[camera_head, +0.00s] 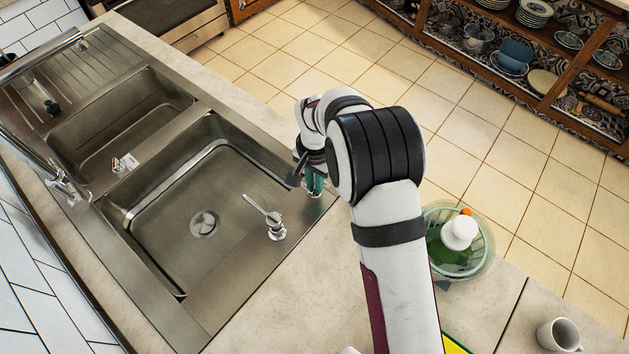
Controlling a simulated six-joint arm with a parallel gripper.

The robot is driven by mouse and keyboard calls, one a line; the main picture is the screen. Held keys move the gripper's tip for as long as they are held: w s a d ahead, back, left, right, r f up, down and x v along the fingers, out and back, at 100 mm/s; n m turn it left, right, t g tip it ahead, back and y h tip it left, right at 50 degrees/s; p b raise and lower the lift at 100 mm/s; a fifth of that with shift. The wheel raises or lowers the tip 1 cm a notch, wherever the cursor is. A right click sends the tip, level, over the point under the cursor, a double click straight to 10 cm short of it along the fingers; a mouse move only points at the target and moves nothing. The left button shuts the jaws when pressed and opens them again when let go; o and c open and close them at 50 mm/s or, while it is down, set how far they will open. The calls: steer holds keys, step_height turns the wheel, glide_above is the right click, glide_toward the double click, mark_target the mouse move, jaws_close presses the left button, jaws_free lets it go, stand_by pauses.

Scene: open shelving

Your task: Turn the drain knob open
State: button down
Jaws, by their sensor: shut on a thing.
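My gripper (314,182) points down at the right corner of the steel sink's rim, with its teal fingertips low against the rim. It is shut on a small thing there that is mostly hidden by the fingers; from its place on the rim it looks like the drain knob. Its turn angle cannot be seen. The large sink basin (170,190) is empty, and its round drain strainer (204,224) shows on the floor of the basin.
A metal fitting with a long spout (277,229) stands on the rim close to my gripper. The faucet (62,178) is at the left. A clear bowl with greens (482,262) and a white mug (559,335) are on the right. Bare counter (300,300) lies in front.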

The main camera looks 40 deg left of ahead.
steer(key=shift+m, duration=0.5)
stand_by(0.3)
steer(key=c, duration=0.9)
jaws_free()
steer(key=shift+r, duration=0.1)
step_height(320, 180, up, 16)
steer(key=shift+f, duration=0.2)
steer(key=shift+d, duration=0.1)
